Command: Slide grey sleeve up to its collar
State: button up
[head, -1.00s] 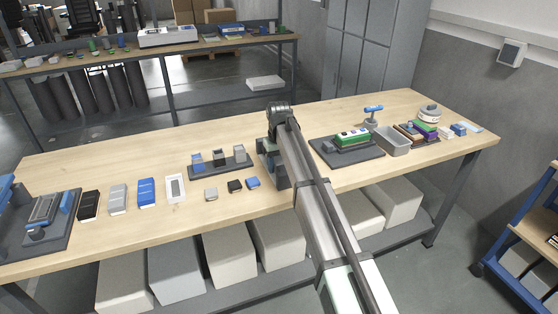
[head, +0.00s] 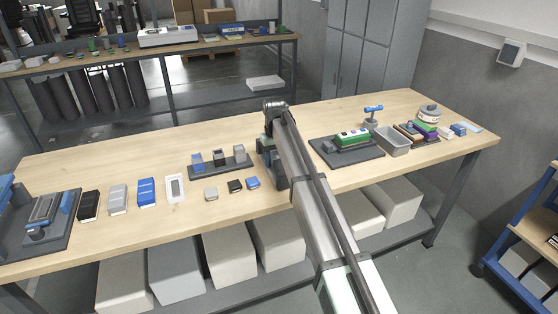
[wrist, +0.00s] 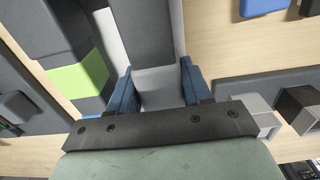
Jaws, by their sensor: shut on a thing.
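My gripper (wrist: 157,84) has its two blue fingers on either side of a light grey piece (wrist: 158,97), which looks like the grey sleeve, in the wrist view. It is shut on this piece. A dark grey block (wrist: 140,34) lies just beyond the piece, between lighter grey strips; I cannot tell whether this is the collar, or how wide any gap is. In the head view my arm covers most of the column fixture, and the sleeve cannot be made out there.
A dark rack (head: 222,170) with several blocks stands left of my gripper on the wooden table (head: 130,225). Small blocks lie before it. A dark base (head: 362,155) with a green block and a grey bin (head: 392,141) stand to the right.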

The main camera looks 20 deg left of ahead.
jog(key=shift+w+a, duration=1.3)
jog(key=shift+a, duration=0.1)
jog(key=o, duration=0.7)
jog(key=shift+c, duration=0.2)
jog(key=shift+d+r, duration=0.1)
jog(key=shift+r, duration=3.4)
